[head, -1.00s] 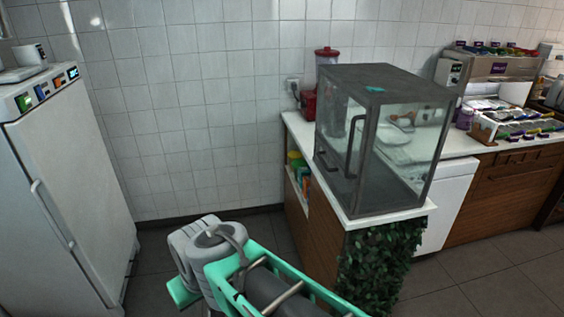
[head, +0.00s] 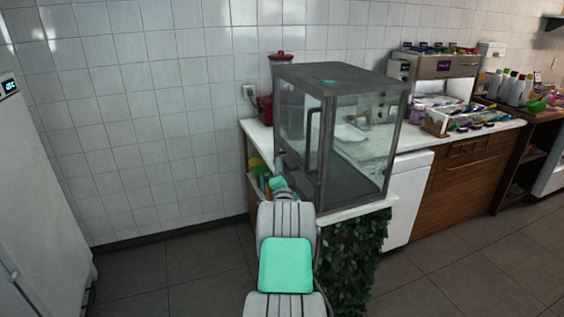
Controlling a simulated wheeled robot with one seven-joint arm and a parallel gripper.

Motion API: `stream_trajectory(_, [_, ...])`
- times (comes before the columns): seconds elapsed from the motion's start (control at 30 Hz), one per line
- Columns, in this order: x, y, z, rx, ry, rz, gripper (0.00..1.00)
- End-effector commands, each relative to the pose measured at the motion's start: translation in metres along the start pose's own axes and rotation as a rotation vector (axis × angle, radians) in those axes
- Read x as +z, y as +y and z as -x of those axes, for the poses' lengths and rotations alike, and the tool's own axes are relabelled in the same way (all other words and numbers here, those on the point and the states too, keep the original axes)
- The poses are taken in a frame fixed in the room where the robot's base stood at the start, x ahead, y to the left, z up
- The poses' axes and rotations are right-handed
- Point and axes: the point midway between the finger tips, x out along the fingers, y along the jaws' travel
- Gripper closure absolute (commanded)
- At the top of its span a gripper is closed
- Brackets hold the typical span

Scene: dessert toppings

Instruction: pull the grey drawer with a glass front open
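A grey-framed case with glass sides (head: 345,76) stands on the near end of the white counter. Its left face holds a glass front with a long dark upright handle (head: 311,140). A lower dark bar shows on the same face, partly behind my arm; I cannot tell which part is the drawer. No opened gap shows. My arm, grey with teal pads, rises from the bottom of the head view. Its far end is by the lower left corner of the case. My gripper's fingers cannot be made out, and contact cannot be told.
The white counter (head: 258,137) runs right, with a red-lidded jar (head: 282,58) behind the case and topping trays farther along. Leafy greenery (head: 352,255) covers the counter's end. A white fridge (head: 40,190) stands left. Floor (head: 170,275) between them is clear.

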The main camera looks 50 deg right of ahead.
Motion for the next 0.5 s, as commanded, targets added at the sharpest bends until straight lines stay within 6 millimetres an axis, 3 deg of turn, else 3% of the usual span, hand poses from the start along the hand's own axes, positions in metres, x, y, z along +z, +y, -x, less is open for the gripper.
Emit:
stream_trajectory(0.2, [0.001,0.0,-0.034,0.001,-0.001,0.0,0.66])
stream_trajectory(0.5, [0.001,0.0,-0.039,0.002,-0.002,0.001,0.66])
